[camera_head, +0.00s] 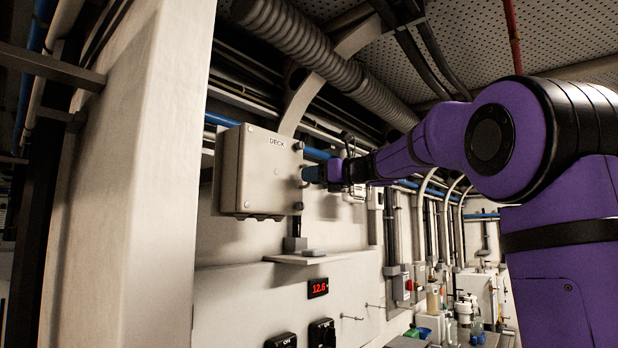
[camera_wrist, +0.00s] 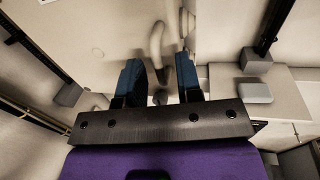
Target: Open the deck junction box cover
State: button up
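The deck junction box (camera_head: 262,175) is a pale grey box marked DECK, mounted by the pillar in the head view. Its cover looks shut, with screws or fasteners at its right corners. My gripper (camera_head: 312,174) is at the box's right edge, its blue fingertips by the cover's side. In the wrist view my gripper (camera_wrist: 159,70) has its two blue fingers apart. A pale curved piece, perhaps a handle (camera_wrist: 157,40), shows just beyond and between the fingers. I cannot tell whether a finger touches it. The pale box face (camera_wrist: 95,25) fills the upper left there.
A small shelf (camera_head: 310,258) sits below the box, with a red-digit display (camera_head: 318,288) under it. The white pillar (camera_head: 140,170) stands close on the left. Pipes and a ribbed duct (camera_head: 320,55) run overhead.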

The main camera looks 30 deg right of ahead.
jog(key=shift+w+a, duration=0.4)
jog(key=shift+w, duration=0.2)
grip_shut()
jog(key=shift+s, duration=0.1)
